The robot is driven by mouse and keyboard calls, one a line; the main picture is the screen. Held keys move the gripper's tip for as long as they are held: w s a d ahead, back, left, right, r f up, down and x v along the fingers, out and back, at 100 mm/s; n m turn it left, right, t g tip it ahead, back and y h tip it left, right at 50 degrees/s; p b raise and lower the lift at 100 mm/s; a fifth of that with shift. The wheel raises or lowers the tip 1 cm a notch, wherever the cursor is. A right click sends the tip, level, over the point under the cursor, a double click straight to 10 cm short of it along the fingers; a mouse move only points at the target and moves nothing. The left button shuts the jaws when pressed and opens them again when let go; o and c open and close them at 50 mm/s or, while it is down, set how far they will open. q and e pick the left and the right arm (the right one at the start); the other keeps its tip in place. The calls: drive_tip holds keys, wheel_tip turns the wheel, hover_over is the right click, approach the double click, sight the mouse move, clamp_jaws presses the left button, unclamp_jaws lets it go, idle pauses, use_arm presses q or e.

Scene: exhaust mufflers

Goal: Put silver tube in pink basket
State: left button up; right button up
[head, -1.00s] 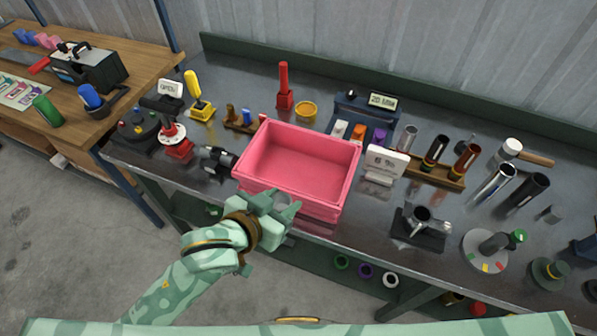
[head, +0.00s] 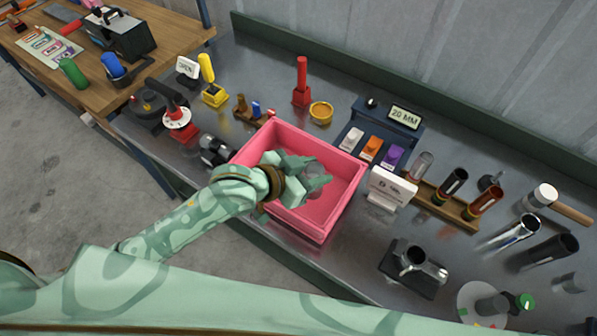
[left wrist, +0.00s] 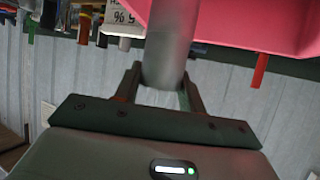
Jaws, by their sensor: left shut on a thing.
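The pink basket (head: 355,190) stands open on the metal bench, in the middle of the head view. My left gripper (head: 316,180) reaches over its near-left wall and is inside or just above its opening. In the left wrist view, my left gripper (left wrist: 160,88) is shut on a grey silver tube (left wrist: 169,40). The basket also shows there as a pink surface (left wrist: 240,20) beyond the tube. In the head view the held tube is mostly hidden by the gripper; whether it touches the basket floor I cannot tell. My right gripper is not in view.
A white sign (head: 390,190) stands close to the basket's right side, beside a wooden rack (head: 450,205) of tubes. Another shiny tube (head: 515,232) and a dark tube (head: 553,250) lie further right. A black-and-silver fixture (head: 413,268) stands at the front right.

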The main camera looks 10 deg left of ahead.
use_arm(q)
drive_tip(key=w+a+f+b, duration=0.1)
drive_tip(key=w+f, duration=0.1)
drive_tip(key=f, duration=0.1)
drive_tip(key=w+a+f+b, duration=0.1)
drive_tip(key=w+a+f, duration=0.1)
drive_tip(key=f, duration=0.1)
drive_tip(key=w+a+f+b, duration=0.1)
drive_tip(key=a+f+b, duration=0.1)
drive_tip(key=f, duration=0.1)
drive_tip(key=shift+w+a+f, duration=0.1)
drive_tip(key=shift+w+f, duration=0.3)
drive_tip(key=shift+f, duration=0.2)
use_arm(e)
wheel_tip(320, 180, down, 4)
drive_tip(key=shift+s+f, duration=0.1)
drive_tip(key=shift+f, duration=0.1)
use_arm(q)
drive_tip(key=shift+f, duration=0.15)
drive_tip(key=o, duration=1.1)
drive_tip(key=shift+o, duration=0.2)
